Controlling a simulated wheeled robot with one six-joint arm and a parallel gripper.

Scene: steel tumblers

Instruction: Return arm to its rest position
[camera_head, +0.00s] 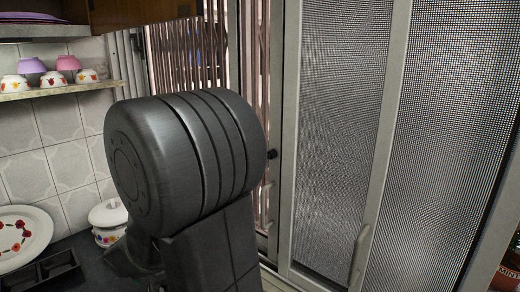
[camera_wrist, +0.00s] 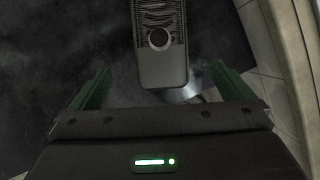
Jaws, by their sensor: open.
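My gripper (camera_wrist: 160,80) shows in the wrist view, with its two green fingers spread wide apart. It is open and nothing is held between the fingers. Beyond the fingers a dark grey rounded part with a circular disc shows; I cannot tell for sure what it is. In the head view my dark arm fills the middle, and the gripper itself is not visible there. No steel tumbler shows in either view.
A shelf (camera_head: 60,91) with several small cups is on the tiled wall at left. Below are a flowered plate (camera_head: 20,235), a white lidded pot (camera_head: 108,220) and a black tray (camera_head: 45,271). Mesh-screened doors (camera_head: 345,130) stand close at right.

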